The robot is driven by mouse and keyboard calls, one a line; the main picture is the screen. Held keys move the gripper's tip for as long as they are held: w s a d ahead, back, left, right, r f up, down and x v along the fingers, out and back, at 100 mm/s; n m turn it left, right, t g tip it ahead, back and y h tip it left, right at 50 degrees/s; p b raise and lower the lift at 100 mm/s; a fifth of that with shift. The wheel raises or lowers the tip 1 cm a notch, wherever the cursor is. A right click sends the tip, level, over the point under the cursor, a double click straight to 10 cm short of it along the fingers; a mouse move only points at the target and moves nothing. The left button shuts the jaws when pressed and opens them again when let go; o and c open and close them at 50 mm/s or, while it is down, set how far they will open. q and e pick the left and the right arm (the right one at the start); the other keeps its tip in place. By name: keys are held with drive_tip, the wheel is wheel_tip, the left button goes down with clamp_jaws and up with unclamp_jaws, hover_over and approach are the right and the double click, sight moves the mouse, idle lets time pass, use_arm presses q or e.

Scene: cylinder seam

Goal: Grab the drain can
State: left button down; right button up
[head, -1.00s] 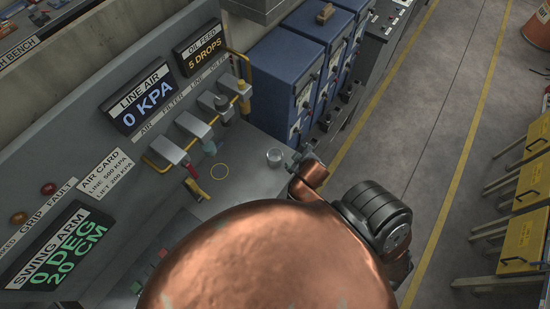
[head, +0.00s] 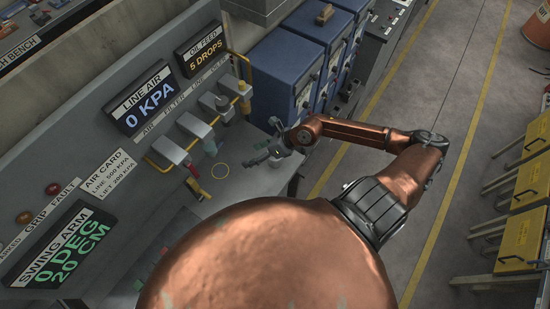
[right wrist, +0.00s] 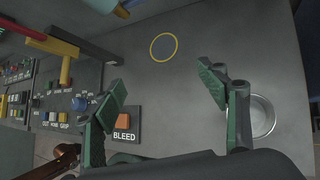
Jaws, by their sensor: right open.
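The drain can looks to be the small round metal can (right wrist: 264,116) on the grey bench top, open at the top, at the right of the right wrist view. My right gripper (right wrist: 163,82) is open and empty, with its green fingers spread. The can is outside the finger gap, beside and partly behind the right-hand finger. In the head view my right gripper (head: 258,157) is over the bench and hides most of the can. My left gripper is not in view.
A yellow ring (right wrist: 164,47) is marked on the bench (head: 240,188). An orange BLEED button (right wrist: 124,121) is near the left finger. Valves with red and yellow handles (head: 194,180) line the panel at left. Blue cabinets (head: 285,75) stand behind the bench.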

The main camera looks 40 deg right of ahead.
sight(274, 163)
drive_tip(key=d+f+g+h, duration=0.1)
drive_tip(key=d+f, duration=0.1)
drive_tip(key=d, duration=0.1)
drive_tip(key=s+d+f+n+h, duration=0.1)
drive_tip(key=d+f+h, duration=0.1)
drive_tip(key=d+f, duration=0.1)
drive_tip(key=s+d+f+n+g+h+p, duration=0.1)
drive_tip(key=d+f, duration=0.1)
drive_tip(key=d, duration=0.3)
drive_tip(key=shift+f+g, duration=0.3)
drive_tip(key=shift+f, duration=0.1)
drive_tip(key=p+x, duration=0.1)
drive_tip(key=x, duration=0.3)
drive_tip(key=shift+a+p, duration=0.1)
drive_tip(key=shift+p, duration=0.3)
drive_tip(key=shift+w+f, duration=0.15)
drive_tip(key=shift+f, duration=0.4)
drive_tip(key=shift+c, duration=0.5)
drive_tip(key=c, duration=1.2)
drive_tip(key=shift+o, duration=0.2)
drive_tip(key=shift+r, duration=0.15)
